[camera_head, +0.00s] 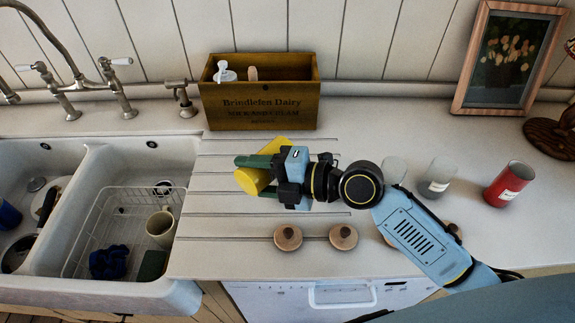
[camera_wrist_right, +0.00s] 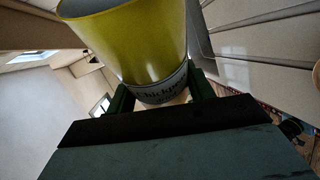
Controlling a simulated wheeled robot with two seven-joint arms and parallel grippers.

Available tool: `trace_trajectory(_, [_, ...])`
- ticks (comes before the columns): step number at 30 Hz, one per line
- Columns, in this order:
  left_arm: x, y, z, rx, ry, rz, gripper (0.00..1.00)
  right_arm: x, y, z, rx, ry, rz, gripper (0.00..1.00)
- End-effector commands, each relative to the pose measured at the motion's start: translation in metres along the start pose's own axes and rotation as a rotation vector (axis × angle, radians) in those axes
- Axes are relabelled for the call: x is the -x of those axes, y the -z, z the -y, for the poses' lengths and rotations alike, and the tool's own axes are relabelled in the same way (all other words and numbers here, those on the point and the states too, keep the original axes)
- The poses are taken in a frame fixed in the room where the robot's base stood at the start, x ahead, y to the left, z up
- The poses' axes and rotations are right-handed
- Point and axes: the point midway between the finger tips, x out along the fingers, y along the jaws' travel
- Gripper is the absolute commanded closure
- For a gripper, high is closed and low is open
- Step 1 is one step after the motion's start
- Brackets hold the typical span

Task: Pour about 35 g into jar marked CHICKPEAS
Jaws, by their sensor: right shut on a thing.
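My right gripper (camera_head: 258,174) is shut on a yellow jar (camera_head: 249,182), which is held tilted over the ridged drainboard. In the right wrist view the yellow jar (camera_wrist_right: 135,42) sits between the green fingers, and its pale label appears to read "Chickpeas". I cannot see its contents. To the right, a clear jar (camera_head: 394,168) stands partly behind my right arm. Beside it are a greyish, see-through jar with a label (camera_head: 437,178) and a red jar with a label (camera_head: 508,185). Their labels are too small to read. My left gripper is not in view.
A wooden dairy box (camera_head: 261,106) holding utensils stands at the back. Round wooden lids (camera_head: 287,237) lie near the counter's front edge. A double sink (camera_head: 90,150) with a dish rack is at left. A picture frame (camera_head: 507,57) leans back right.

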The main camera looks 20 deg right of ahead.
Motion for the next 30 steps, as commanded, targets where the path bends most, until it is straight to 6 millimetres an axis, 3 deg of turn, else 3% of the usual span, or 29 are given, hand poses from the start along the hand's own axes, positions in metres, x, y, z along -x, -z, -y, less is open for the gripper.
trace_trajectory(30, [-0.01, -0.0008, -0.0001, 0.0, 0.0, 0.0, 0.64, 0.0023, -0.0016, -0.0062, -0.059, -0.027, -0.017, 0.75])
